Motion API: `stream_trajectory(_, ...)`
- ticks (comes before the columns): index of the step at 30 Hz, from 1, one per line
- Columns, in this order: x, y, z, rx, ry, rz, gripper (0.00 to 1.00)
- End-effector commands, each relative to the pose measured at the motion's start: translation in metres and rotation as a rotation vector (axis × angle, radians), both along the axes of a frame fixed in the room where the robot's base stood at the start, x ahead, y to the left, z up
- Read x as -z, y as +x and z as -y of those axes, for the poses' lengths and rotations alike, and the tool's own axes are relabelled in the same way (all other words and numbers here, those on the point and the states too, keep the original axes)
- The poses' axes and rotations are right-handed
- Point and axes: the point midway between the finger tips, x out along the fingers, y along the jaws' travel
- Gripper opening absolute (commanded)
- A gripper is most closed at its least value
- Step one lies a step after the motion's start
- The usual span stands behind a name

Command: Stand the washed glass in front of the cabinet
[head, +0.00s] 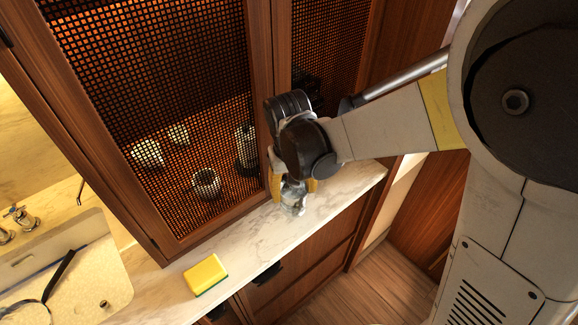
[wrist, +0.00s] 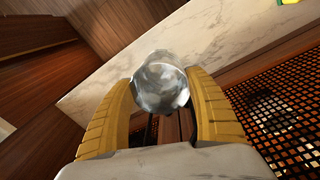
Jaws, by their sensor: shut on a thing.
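The glass (head: 292,197) is clear and shows below my gripper (head: 293,188), over the marble counter in front of the cabinet (head: 160,225). In the wrist view the glass (wrist: 161,84) sits between the two yellow fingers of my gripper (wrist: 161,98), which are shut on it. The glass looks roughly upright in the head view. Its base is at or just above the counter; I cannot tell if it touches. My gripper hides its upper part in the head view.
A yellow and green sponge (head: 205,274) lies on the marble counter (head: 245,238), left of the glass. A sink (head: 100,262) is at far left. Cups (head: 206,183) stand behind the cabinet's mesh door. The counter between sponge and glass is clear; its front edge is close.

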Motion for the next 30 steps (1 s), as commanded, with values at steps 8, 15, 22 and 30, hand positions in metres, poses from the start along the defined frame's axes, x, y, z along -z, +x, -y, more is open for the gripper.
stream_trajectory(8, 0.037, 0.001, 0.000, 0.000, 0.000, 0.000, 0.22)
stream_trajectory(15, 0.039, 0.000, 0.000, 0.000, 0.000, 0.000, 0.22)
stream_trajectory(22, 0.043, 0.000, 0.000, 0.000, 0.000, 0.000, 0.78)
stream_trajectory(30, 0.043, 0.000, 0.000, 0.000, 0.000, 0.000, 0.87)
